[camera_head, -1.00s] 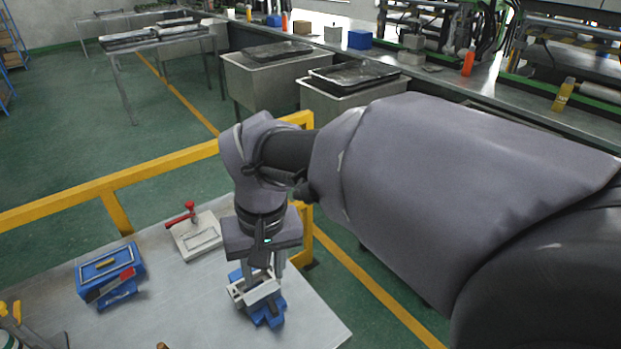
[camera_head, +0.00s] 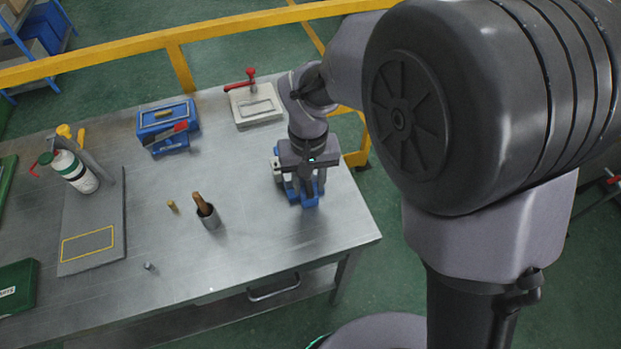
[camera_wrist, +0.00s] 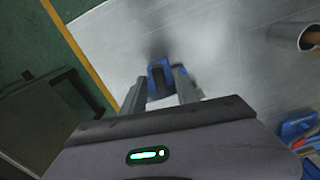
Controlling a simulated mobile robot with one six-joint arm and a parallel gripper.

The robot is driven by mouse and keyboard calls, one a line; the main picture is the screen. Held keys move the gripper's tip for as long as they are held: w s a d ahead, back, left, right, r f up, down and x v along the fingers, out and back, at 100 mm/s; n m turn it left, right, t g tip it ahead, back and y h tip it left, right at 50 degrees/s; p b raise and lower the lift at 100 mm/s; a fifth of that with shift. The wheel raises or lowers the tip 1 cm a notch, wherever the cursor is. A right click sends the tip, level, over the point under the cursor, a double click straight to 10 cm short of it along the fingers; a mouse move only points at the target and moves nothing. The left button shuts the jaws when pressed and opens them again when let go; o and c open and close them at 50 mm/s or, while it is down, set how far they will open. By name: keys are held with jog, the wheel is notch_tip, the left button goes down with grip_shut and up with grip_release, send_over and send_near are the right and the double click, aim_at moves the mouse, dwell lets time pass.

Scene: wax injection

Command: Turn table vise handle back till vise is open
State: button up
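The blue table vise (camera_head: 308,198) stands on the metal workbench (camera_head: 268,230) near its right end. My gripper (camera_head: 303,180) points down right over it and hides most of it, including its handle. In the wrist view, my gripper (camera_wrist: 160,88) has its two grey fingers apart. A blue part of the vise (camera_wrist: 157,70) shows between and beyond them. I see no gripped object between the fingertips. I cannot tell how wide the vise jaws stand.
A blue box (camera_head: 168,125) and a white press frame with a red handle (camera_head: 256,104) stand behind. A cup with a wooden handle in it (camera_head: 207,215) stands left of the vise. A yellow rail (camera_head: 180,68) runs behind the bench.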

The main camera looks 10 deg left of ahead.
grip_shut()
jog(key=shift+n+p, duration=0.3)
jog(key=shift+p, duration=0.1)
jog(key=n+p, duration=0.2)
jog(key=n, duration=0.1)
jog(key=shift+r, duration=0.1)
jog(key=n+p, duration=0.2)
jog(key=n, duration=0.1)
jog(key=shift+n+p, duration=0.3)
jog(key=shift+p, duration=0.05)
jog(key=n+p, duration=0.3)
jog(key=n, duration=0.3)
jog(key=shift+p, duration=0.3)
jog(key=n+p, duration=0.2)
jog(key=n, duration=0.4)
jog(key=shift+p, duration=0.4)
jog(key=shift+n, duration=0.4)
